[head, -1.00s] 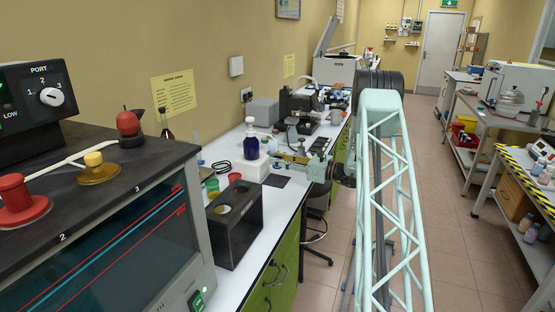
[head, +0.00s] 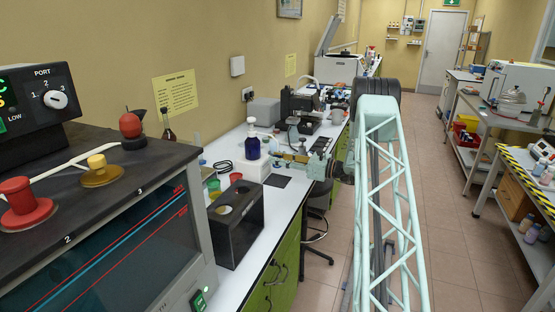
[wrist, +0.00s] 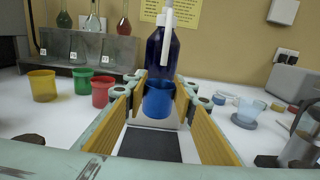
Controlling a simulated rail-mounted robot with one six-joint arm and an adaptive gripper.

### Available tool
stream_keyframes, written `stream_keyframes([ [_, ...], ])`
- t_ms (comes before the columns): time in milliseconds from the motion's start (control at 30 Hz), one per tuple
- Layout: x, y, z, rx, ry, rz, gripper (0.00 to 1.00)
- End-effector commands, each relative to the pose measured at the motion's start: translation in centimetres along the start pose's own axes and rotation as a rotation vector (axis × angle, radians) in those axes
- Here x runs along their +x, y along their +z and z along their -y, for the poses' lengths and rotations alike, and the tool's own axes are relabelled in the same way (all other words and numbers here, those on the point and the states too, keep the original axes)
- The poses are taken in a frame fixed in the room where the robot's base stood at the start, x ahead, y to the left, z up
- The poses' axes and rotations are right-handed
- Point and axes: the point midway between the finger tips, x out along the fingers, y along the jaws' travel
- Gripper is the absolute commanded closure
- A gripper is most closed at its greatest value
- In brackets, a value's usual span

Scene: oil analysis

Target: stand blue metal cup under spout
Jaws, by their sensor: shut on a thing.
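The blue metal cup (wrist: 158,101) is between the two yellow-lined fingers of my gripper (wrist: 157,106), which is shut on it and looks upright. Directly behind it stands a dark blue bottle (wrist: 154,52) with a white pump spout (wrist: 167,38) that points toward the wrist camera. In the wrist picture the cup is below the spout; I cannot tell whether it is exactly beneath the tip or whether its base touches anything. In the head view the bottle (head: 252,148) stands on a white block (head: 249,168), with my gripper (head: 277,159) beside it; the cup cannot be made out there.
Yellow (wrist: 42,86), green (wrist: 82,82) and red (wrist: 102,92) cups stand left of my gripper, before a grey flask rack (wrist: 104,52). A pale blue cup (wrist: 248,109) stands to the right. A dark mat (wrist: 150,145) lies in front. A black box (head: 236,229) stands nearer on the bench.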

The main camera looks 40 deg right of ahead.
Motion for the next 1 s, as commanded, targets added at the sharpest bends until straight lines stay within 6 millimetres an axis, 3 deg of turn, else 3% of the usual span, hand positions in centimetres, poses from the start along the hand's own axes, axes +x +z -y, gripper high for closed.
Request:
stream_keyframes([
  [1000, 0.0, -6.1, 0.0, 0.0, 0.0, 0.0, 0.88],
])
